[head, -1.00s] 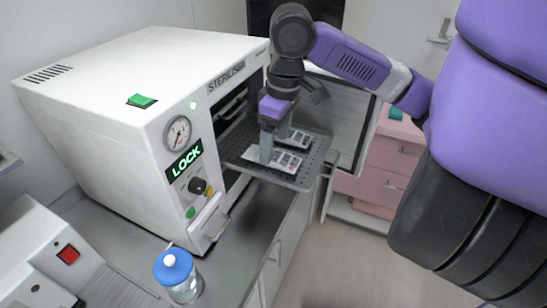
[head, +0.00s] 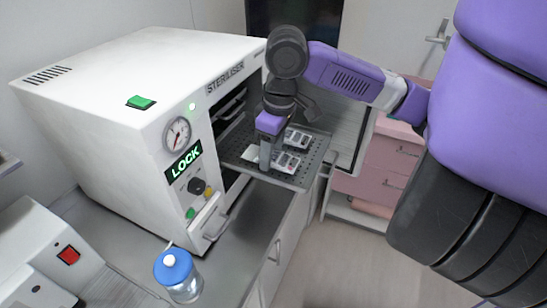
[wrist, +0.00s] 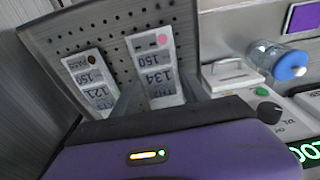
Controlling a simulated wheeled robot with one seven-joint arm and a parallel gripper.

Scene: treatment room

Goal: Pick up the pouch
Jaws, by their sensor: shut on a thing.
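Two pouches lie on the perforated tray (head: 315,160) that sticks out of the open steriliser. The nearer pouch (head: 288,163), white with a reddish mark, reads 150 and 134 in the wrist view (wrist: 153,62). The farther pouch (head: 298,139) reads 150 and 121 in the wrist view (wrist: 90,78). My gripper (head: 265,164) points down over the tray and is shut on the nearer pouch by one end. In the wrist view its fingers (wrist: 160,95) stand on either side of that pouch. I cannot tell whether the pouch is clear of the tray.
The white steriliser (head: 110,85) stands left of the tray, its lit panel reading LOCK. Its open door (head: 350,125) is behind and right of the tray. A blue-capped bottle (head: 180,278) stands on the counter in front. Pink drawers (head: 385,165) are beyond, with open floor at the right.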

